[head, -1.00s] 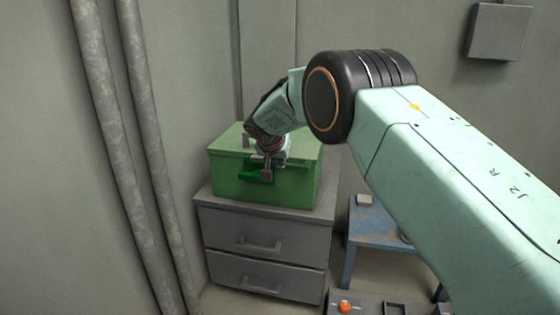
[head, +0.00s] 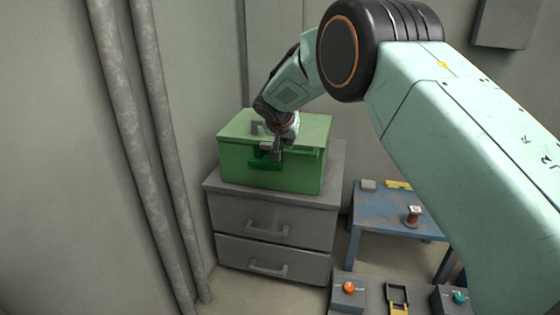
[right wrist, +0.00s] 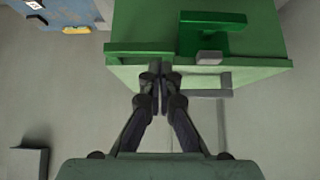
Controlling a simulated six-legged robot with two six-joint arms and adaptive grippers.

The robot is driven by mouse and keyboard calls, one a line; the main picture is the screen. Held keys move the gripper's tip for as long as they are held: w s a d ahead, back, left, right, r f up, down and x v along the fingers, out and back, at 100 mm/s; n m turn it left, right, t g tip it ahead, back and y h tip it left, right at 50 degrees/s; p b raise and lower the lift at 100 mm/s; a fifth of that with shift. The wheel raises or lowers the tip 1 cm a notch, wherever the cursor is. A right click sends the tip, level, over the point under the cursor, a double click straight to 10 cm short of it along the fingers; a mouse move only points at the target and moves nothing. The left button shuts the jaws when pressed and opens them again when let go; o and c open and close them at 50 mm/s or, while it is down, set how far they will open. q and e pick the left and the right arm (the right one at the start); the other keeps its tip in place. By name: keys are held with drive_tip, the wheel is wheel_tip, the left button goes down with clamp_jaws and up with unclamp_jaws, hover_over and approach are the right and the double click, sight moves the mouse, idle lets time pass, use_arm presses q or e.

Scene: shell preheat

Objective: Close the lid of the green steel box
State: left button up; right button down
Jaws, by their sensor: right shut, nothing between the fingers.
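The green steel box (head: 238,170) stands on a grey drawer cabinet. Its lid (head: 238,127) lies down over the top; I cannot tell whether a thin gap is left at the front. A grey handle sits on the lid, and a dark green latch (head: 258,163) is on the front. My right gripper (head: 277,154) is shut and empty at the lid's front edge, beside the latch. In the right wrist view the shut fingertips (right wrist: 160,72) overlap the edge of the box (right wrist: 145,20); contact is unclear. My left gripper is not in view.
The grey cabinet (head: 270,222) has two shut drawers with handles. To its right stands a blue worn table (head: 385,216) with small items. A control panel with orange (head: 349,287) and teal knobs is in front. Pipes (head: 125,120) run up the left wall.

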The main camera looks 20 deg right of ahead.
drive_tip(key=s+a+f+n+y, duration=0.4)
drive_tip(key=s+a+f+n, duration=0.2)
drive_tip(key=s+a+f, duration=0.35)
drive_tip(key=s+a+f+n+g+y+p, duration=0.25)
drive_tip(key=s+f, duration=0.55)
drive_tip(key=s, duration=0.4)
use_arm(q)
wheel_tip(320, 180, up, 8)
drive_tip(key=p, duration=0.5)
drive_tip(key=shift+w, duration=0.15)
use_arm(e)
drive_tip(key=s+d+f+g+h, duration=0.1)
drive_tip(key=s+d+g, duration=0.1)
drive_tip(key=s, duration=1.4)
drive_tip(key=s+d+f+m+g, duration=0.1)
drive_tip(key=s+f+g, duration=0.1)
drive_tip(key=s, duration=1.5)
drive_tip(key=shift+d+h, duration=0.35)
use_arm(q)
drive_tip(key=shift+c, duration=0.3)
use_arm(e)
drive_tip(key=shift+m, duration=0.25)
